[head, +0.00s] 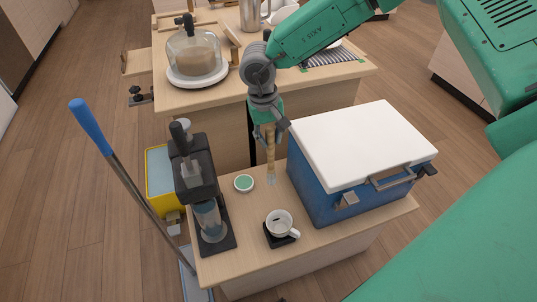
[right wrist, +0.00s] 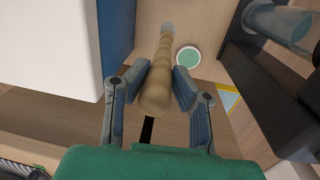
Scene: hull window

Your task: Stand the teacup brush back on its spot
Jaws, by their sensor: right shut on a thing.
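The brush (head: 270,150) has a wooden handle and a pale tip pointing down. My right gripper (head: 268,128) is shut on the upper part of its handle, and the brush hangs roughly upright over the small table. In the right wrist view the handle (right wrist: 157,85) sits between the two fingers of the gripper (right wrist: 158,88). I cannot tell whether its tip touches the tabletop. A round green spot with a white rim (head: 244,183) lies just left of the tip; it also shows in the right wrist view (right wrist: 187,57). My left gripper is not in view.
A blue cooler with a white lid (head: 362,145) stands close to the right of the brush. A white cup (head: 280,222) sits on a black coaster in front. A black press-like device (head: 197,170) stands left of the green spot. A glass-domed stand (head: 195,55) is on the table behind.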

